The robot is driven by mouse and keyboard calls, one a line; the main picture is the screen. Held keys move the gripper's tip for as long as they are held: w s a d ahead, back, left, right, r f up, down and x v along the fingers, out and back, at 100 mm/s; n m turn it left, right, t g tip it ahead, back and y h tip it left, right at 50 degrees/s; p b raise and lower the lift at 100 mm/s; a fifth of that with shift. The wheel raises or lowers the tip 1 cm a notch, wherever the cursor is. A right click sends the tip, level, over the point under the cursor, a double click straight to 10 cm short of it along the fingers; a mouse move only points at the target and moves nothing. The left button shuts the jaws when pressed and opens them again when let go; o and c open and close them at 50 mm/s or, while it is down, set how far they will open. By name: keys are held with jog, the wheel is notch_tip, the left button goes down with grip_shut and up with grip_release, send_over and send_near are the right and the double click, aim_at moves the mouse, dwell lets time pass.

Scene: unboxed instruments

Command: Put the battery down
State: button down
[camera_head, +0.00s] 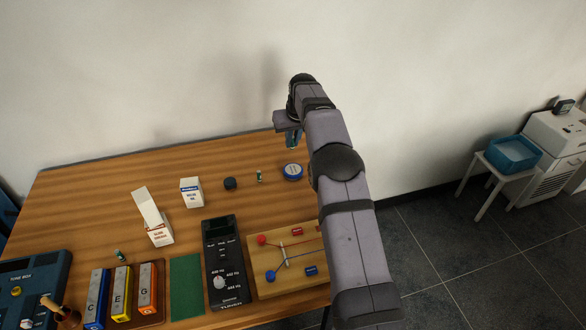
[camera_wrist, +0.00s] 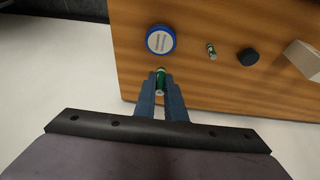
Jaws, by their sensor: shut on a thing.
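My gripper (camera_wrist: 160,82) is shut on a green battery (camera_wrist: 160,80), which sits between the fingertips in the wrist view. In the head view my gripper (camera_head: 292,140) is at the table's back right edge, behind a round blue tin with a white lid (camera_head: 293,171). The held battery cannot be clearly made out there. In the wrist view the held battery appears near the table's edge, close to the blue tin (camera_wrist: 160,40); its height above the wood is hard to tell. Another green battery (camera_head: 259,176) stands on the table left of the tin, also in the wrist view (camera_wrist: 211,50).
The wooden table (camera_head: 90,185) has a dark round cap (camera_head: 230,183), two white boxes (camera_head: 191,192) (camera_head: 153,218), a third battery (camera_head: 120,256), a black tuner (camera_head: 224,265), a green mat (camera_head: 186,287) and a wooden circuit board (camera_head: 287,257). The back left is bare.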

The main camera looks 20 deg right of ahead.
jog(key=shift+f+p, duration=1.25)
jog(key=shift+f, duration=3.7)
jog(key=shift+f, duration=0.1)
jog(key=c, duration=1.8)
grip_release()
jog(key=shift+r, duration=0.25)
jog(key=b+v, duration=0.3)
jog(key=v, duration=0.8)
jog(key=shift+s+r, duration=0.2)
jog(key=shift+r, duration=0.15)
